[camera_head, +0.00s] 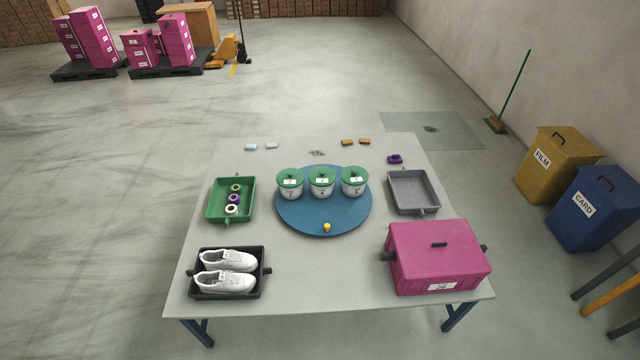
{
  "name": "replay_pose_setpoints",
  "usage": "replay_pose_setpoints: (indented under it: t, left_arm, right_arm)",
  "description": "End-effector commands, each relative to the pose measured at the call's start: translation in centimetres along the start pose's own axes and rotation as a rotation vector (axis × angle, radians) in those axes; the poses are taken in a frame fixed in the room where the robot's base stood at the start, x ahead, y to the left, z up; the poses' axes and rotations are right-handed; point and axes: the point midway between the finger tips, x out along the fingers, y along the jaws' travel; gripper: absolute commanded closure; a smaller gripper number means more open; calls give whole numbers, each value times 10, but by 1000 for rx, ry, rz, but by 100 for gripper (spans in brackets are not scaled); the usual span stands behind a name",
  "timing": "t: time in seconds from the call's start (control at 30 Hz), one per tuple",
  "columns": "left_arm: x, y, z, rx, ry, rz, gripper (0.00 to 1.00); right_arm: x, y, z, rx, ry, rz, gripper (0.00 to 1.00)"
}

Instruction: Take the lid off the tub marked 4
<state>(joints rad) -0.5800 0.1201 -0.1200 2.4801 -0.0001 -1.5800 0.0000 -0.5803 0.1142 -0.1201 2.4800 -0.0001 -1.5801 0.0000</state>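Three white tubs with green lids stand side by side on a blue round turntable (324,222): a left tub (290,191), a middle tub (321,191) and a right tub (352,189). Each lid is on its tub and has a small dark handle and a white label. The labels are too small to read, so I cannot tell which tub is marked 4. Neither of my grippers is in view.
A green tray (211,210) with tape rolls and a black tray (262,285) with white shoes lie left. A grey tray (413,191) and pink box (440,250) lie right. Small blocks and a purple item (395,159) lie behind. The table (320,280) is clear at front centre.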

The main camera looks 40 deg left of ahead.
Motion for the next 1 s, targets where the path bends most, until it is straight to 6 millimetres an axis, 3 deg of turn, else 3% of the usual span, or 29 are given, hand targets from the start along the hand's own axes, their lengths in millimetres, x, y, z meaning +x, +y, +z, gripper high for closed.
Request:
replay_pose_setpoints:
  t: [0.47, 0.7, 1.0]
  left_arm:
    - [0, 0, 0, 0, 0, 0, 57]
    - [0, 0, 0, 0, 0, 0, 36]
    - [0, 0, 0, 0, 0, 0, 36]
  right_arm:
    - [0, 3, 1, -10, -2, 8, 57]
    - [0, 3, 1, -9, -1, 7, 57]
    - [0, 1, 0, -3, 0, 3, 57]
